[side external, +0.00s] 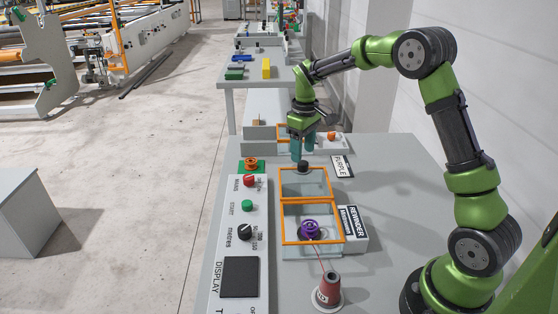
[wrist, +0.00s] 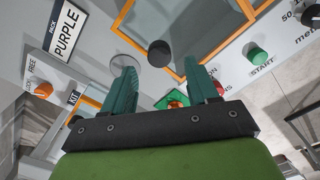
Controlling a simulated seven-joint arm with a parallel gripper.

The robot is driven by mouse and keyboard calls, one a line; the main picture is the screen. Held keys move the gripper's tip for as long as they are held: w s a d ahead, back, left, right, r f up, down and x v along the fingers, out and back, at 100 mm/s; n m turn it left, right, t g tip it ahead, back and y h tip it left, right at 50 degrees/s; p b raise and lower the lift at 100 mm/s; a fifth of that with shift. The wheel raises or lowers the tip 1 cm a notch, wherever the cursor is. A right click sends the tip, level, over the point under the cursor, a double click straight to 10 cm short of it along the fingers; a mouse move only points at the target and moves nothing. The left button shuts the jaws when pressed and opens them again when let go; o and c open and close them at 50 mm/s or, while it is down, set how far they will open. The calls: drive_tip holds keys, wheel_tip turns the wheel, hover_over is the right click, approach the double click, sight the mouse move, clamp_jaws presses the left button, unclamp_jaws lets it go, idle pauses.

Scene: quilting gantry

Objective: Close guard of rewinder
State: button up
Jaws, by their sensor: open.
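The rewinder is a clear box with an orange rim (side external: 283,222), holding a purple spool (side external: 310,230) in the side view. A second orange-framed clear panel, apparently the guard (side external: 304,184), adjoins the box on its far side, so the guard looks open. A black knob (side external: 303,166) sits at the panel's far edge; the knob also shows in the wrist view (wrist: 159,53) beside the orange frame (wrist: 124,15). My gripper (side external: 303,151) points down just beyond and above the knob. Its teal fingers are apart and empty in the wrist view (wrist: 162,72), with the knob ahead of them.
A control panel (side external: 225,237) with buttons and a display runs along the left. A red thread cone (side external: 328,290) stands in front, its thread reaching the spool. A PURPLE sign (side external: 343,167) lies right of the guard. A small orange-framed station (side external: 284,132) is behind my gripper.

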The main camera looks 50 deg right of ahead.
sight(302, 163)
drive_tip(key=shift+f, duration=2.35)
clamp_jaws()
